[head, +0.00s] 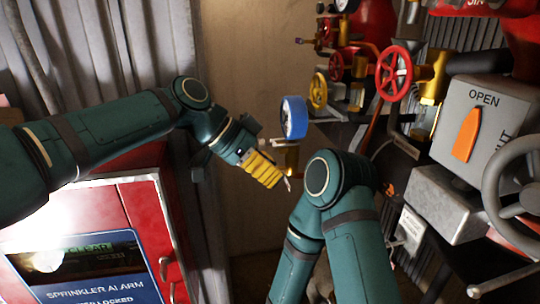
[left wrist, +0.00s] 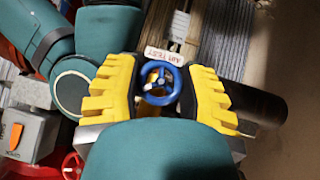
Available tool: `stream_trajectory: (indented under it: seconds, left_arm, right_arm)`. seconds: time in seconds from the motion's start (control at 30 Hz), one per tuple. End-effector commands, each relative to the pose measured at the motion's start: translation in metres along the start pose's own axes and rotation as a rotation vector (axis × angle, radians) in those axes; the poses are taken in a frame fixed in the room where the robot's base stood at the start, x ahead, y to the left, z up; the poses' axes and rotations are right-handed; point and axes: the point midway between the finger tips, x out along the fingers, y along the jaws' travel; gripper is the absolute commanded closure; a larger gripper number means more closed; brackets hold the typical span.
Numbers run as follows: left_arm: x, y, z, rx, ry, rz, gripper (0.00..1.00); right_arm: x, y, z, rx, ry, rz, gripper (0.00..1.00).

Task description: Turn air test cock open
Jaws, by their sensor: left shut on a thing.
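The air test cock shows in the left wrist view as a small blue handwheel (left wrist: 160,83) with spokes, below a white label (left wrist: 169,55) reading AIR TEST. My left gripper (head: 276,178) has yellow ridged fingers; in the left wrist view the fingers (left wrist: 163,97) stand on both sides of the handwheel, shut on it. In the head view the fingers point down and right, and I cannot make out the handwheel between them. My right arm (head: 335,215) rises from the bottom, close to the right of the left gripper; its gripper is not in view.
A blue round part (head: 293,117) stands just above the left gripper. Red (head: 394,72) and yellow (head: 318,91) handwheels are behind. A grey box (head: 484,122) marked OPEN and a grey handwheel (head: 518,185) stand right. A red cabinet (head: 152,228) is at lower left.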

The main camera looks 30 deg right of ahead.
Motion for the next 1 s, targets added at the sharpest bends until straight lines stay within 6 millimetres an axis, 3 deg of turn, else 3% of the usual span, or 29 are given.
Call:
stream_trajectory:
  seconds: [0.4, 0.43, 0.5, 0.83, 1.0]
  left_arm:
    - [-0.004, -0.002, 0.001, -0.017, 0.002, 0.006, 0.93]
    - [-0.004, -0.002, 0.001, -0.017, 0.002, 0.006, 0.48]
    - [-0.004, -0.002, 0.001, -0.017, 0.002, 0.007, 0.25]
    - [-0.002, -0.001, -0.001, -0.015, 0.002, 0.01, 0.25]
    - [-0.014, 0.002, -0.012, -0.014, 0.003, 0.009, 0.25]
  right_arm:
    - [-0.004, -0.001, 0.0, 0.0, -0.002, -0.001, 1.0]
    - [-0.004, -0.001, 0.0, 0.001, -0.002, -0.001, 1.0]
    - [-0.004, -0.001, 0.0, 0.001, -0.002, -0.001, 1.0]
    - [-0.004, -0.001, 0.0, 0.001, -0.002, 0.0, 1.0]
    - [-0.004, -0.001, 0.0, 0.001, -0.002, -0.001, 1.0]
